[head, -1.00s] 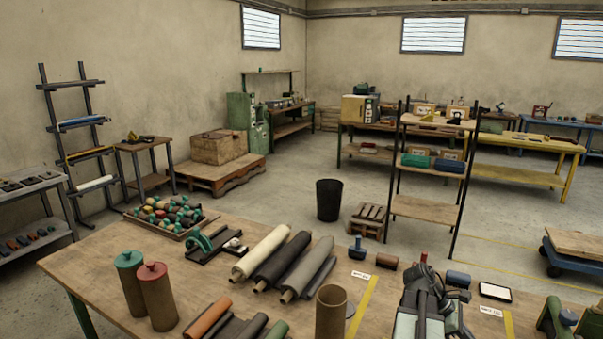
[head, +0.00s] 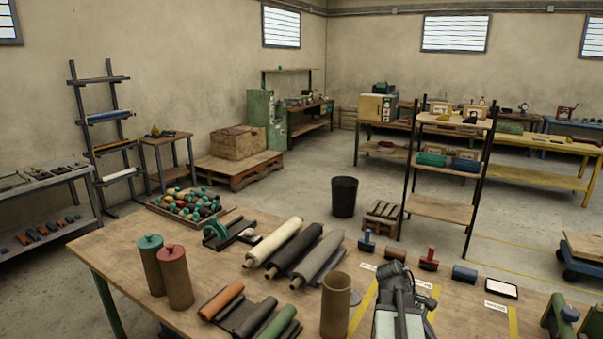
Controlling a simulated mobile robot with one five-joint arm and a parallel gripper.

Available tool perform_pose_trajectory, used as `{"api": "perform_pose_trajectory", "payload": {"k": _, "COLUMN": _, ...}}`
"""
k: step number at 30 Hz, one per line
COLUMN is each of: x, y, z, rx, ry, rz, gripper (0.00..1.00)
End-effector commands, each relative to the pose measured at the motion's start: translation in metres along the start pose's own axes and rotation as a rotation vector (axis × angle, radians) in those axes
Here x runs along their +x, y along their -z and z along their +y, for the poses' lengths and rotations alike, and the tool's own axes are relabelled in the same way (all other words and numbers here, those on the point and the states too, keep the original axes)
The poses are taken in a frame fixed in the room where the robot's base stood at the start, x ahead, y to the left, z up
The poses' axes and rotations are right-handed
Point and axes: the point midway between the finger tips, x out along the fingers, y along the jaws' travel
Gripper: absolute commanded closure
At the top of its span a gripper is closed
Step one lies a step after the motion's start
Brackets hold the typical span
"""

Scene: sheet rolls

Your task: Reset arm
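My arm and gripper (head: 396,272) are at the lower middle right, over the front of the wooden table (head: 125,262). The fingertips are too small and too foreshortened to tell whether they are open or shut, and I see nothing clearly held. Just beyond stand a blue-handled tool (head: 367,242), a brown cylinder (head: 396,253), a red-handled tool (head: 429,259) and a dark blue cylinder (head: 464,274). Part of the yellow strip and a white label is hidden behind my arm.
Cream, black and grey sheet rolls (head: 295,252) lie left of my arm, with an upright brown tube (head: 336,305) closer in. Capped red and green canisters (head: 174,277) stand at the left. A tray (head: 160,213) of small rolls sits behind. A black-framed shelf (head: 440,207) stands beyond the table.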

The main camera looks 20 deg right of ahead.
Motion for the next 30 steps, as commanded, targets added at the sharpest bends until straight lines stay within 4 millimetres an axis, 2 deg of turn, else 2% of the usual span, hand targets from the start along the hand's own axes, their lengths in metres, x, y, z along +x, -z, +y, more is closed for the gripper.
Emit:
{"api": "perform_pose_trajectory", "payload": {"k": 1, "x": -0.011, "y": 0.022, "z": -0.006, "rx": 0.019, "ry": -0.010, "rz": 0.034, "gripper": 1.00}}
{"api": "perform_pose_trajectory", "payload": {"k": 5, "x": -0.045, "y": 0.087, "z": -0.032, "rx": 0.103, "ry": -0.017, "rz": 0.147, "gripper": 1.00}}
{"api": "perform_pose_trajectory", "payload": {"k": 8, "x": -0.083, "y": 0.151, "z": -0.069, "rx": 0.184, "ry": 0.004, "rz": 0.262, "gripper": 1.00}}
{"api": "perform_pose_trajectory", "payload": {"k": 9, "x": -0.099, "y": 0.176, "z": -0.087, "rx": 0.219, "ry": 0.022, "rz": 0.308, "gripper": 1.00}}
{"api": "perform_pose_trajectory", "payload": {"k": 12, "x": -0.135, "y": 0.227, "z": -0.134, "rx": 0.296, "ry": 0.083, "rz": 0.401, "gripper": 1.00}}
{"api": "perform_pose_trajectory", "payload": {"k": 15, "x": -0.165, "y": 0.264, "z": -0.177, "rx": 0.356, "ry": 0.151, "rz": 0.467, "gripper": 1.00}}
{"api": "perform_pose_trajectory", "payload": {"k": 18, "x": -0.189, "y": 0.290, "z": -0.217, "rx": 0.403, "ry": 0.218, "rz": 0.509, "gripper": 1.00}}
{"api": "perform_pose_trajectory", "payload": {"k": 23, "x": -0.222, "y": 0.320, "z": -0.277, "rx": 0.464, "ry": 0.323, "rz": 0.551, "gripper": 1.00}}
{"api": "perform_pose_trajectory", "payload": {"k": 24, "x": -0.223, "y": 0.327, "z": -0.290, "rx": 0.477, "ry": 0.344, "rz": 0.555, "gripper": 1.00}}
{"api": "perform_pose_trajectory", "payload": {"k": 25, "x": -0.203, "y": 0.334, "z": -0.291, "rx": 0.478, "ry": 0.343, "rz": 0.546, "gripper": 1.00}}
{"api": "perform_pose_trajectory", "payload": {"k": 30, "x": -0.157, "y": 0.347, "z": -0.301, "rx": 0.475, "ry": 0.347, "rz": 0.514, "gripper": 1.00}}
